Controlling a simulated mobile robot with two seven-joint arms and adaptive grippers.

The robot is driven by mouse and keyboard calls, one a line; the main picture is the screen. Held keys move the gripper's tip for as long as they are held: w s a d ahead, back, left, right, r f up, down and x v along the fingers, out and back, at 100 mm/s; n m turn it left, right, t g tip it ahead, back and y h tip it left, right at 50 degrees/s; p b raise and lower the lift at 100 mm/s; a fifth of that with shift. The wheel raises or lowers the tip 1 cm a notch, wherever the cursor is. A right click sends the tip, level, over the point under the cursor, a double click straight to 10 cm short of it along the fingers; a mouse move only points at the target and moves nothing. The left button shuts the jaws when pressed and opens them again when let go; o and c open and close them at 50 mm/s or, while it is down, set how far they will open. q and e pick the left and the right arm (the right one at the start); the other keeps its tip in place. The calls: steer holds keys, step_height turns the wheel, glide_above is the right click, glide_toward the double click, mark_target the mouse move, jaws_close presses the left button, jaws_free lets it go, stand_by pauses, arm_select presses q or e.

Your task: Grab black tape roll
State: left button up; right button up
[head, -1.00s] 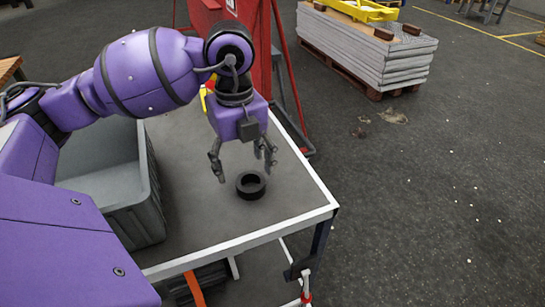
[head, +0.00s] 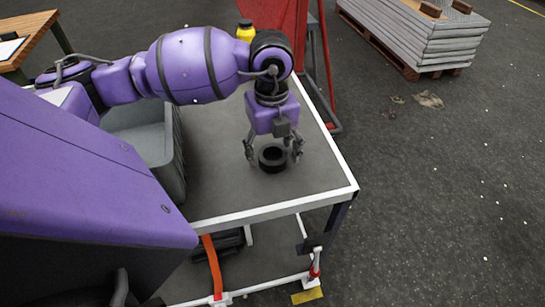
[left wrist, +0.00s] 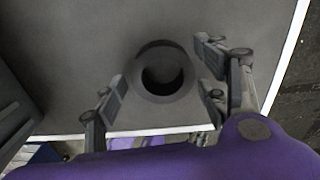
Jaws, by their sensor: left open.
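The black tape roll (head: 273,158) lies flat on the grey top of a white-edged cart. It also shows in the left wrist view (left wrist: 164,72), with its hole facing the camera. My left gripper (head: 272,151) points down just above the roll. Its fingers are spread apart, and it is empty. In the left wrist view the left gripper (left wrist: 165,92) has its fingers on either side of the near part of the roll, with gaps on both sides. My right gripper does not show.
A grey bin (head: 165,135) stands on the cart (head: 275,207), left of the roll. A yellow bottle (head: 245,31) and a red panel (head: 275,22) are behind my arm. Stacked grey boards (head: 420,38) lie on a pallet at the back right. The floor to the right is mostly open.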

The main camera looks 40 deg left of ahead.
arm_select(q)
steer(key=c, duration=1.2)
steer(key=shift+r, duration=0.1)
